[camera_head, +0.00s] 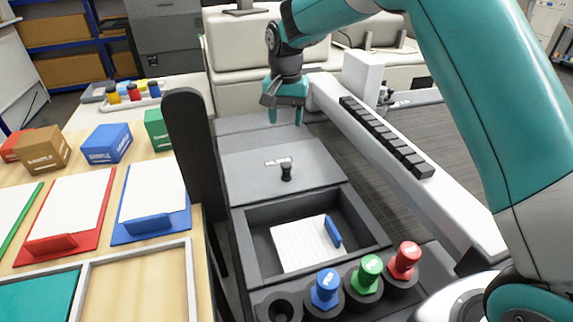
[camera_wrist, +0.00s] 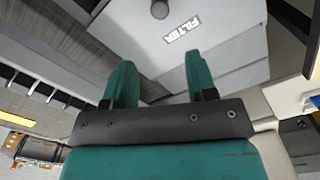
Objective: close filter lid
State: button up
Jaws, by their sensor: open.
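The filter lid (camera_head: 250,165) is a flat grey panel with a FILTER label and a short black knob (camera_head: 286,173) standing up from it. It lies behind the open filter compartment (camera_head: 245,230), which holds a white pleated filter (camera_head: 297,246) with a blue tab (camera_head: 333,232). My teal gripper (camera_head: 286,116) is open and empty, above and behind the knob, apart from it. In the wrist view the gripper (camera_wrist: 160,82) has its fingers spread; the lid (camera_wrist: 225,25) and its knob (camera_wrist: 160,9) show at the top edge, the knob partly cut off.
Blue (camera_head: 325,290), green (camera_head: 368,272) and red (camera_head: 404,262) knobs stand in front of the compartment. A dark upright post (camera_head: 188,150) rises left of the lid. A white rail (camera_head: 350,140) with black blocks runs along the right. A wooden table with trays and boxes is at left.

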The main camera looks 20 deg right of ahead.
aim_at(286, 165)
notch_tip(286, 165, down, 16)
jog(key=p, duration=0.4)
jog(key=shift+f+p, duration=0.15)
jog(key=shift+p, duration=0.15)
jog(key=c, duration=1)
jog(key=shift+s, duration=0.1)
grip_shut()
